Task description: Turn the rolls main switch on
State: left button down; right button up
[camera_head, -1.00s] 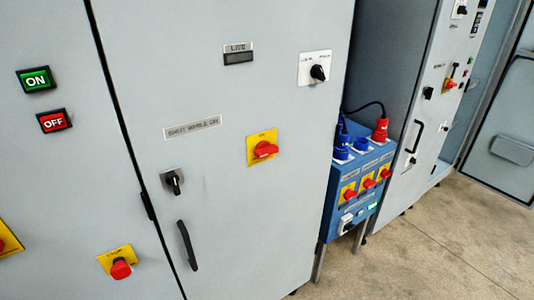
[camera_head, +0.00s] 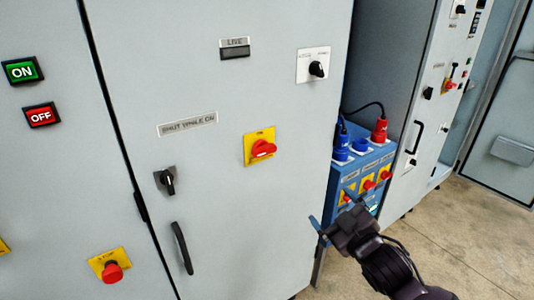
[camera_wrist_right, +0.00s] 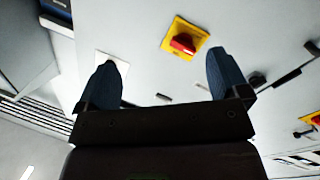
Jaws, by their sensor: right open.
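A red rotary switch on a yellow plate (camera_head: 263,148) is on the grey cabinet door (camera_head: 225,190). Its red knob lies roughly sideways, and I cannot read a label naming it. It also shows in the right wrist view (camera_wrist_right: 183,43), above and between the fingertips, with a gap to them. My right gripper (camera_head: 332,212) is open and empty, to the lower right of this switch, in front of the blue socket box. In the wrist view its two blue-grey fingers (camera_wrist_right: 162,64) are spread apart. My left gripper is not in view.
The door also has a black selector on a white plate (camera_head: 315,66), a black latch (camera_head: 168,181) and a handle (camera_head: 182,248). A red button (camera_head: 111,271) and ON/OFF buttons (camera_head: 22,70) are at left. The blue socket box (camera_head: 345,178) is partly hidden by my arm.

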aim_at(267, 151)
jog(key=w+a+r+n+g+y+b, duration=0.15)
jog(key=a+r+n, duration=0.35)
jog(key=n, duration=0.5)
jog(key=w+a+r+n+g+y, duration=0.1)
jog(key=w+a+r+n+y, duration=0.15)
jog(key=a+r+n, duration=0.5)
jog(key=w+f+n, duration=0.1)
jog(key=w+n, duration=0.1)
jog(key=n, duration=0.2)
jog(key=w+a+f+n+b, duration=0.1)
jog(key=w+f+n, duration=0.1)
jog(key=n, duration=0.3)
jog(key=w+a+f+n+h+b, duration=0.1)
jog(key=w+f+n, duration=0.1)
jog(key=n, duration=0.3)
jog(key=shift+w+a+f+t, duration=0.15)
jog(key=shift+w+f+t, duration=0.1)
jog(key=shift+w+t, duration=0.15)
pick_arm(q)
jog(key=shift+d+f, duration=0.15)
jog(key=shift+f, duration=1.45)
pick_arm(e)
jog(key=shift+x, duration=0.8)
jog(key=shift+r, duration=0.1)
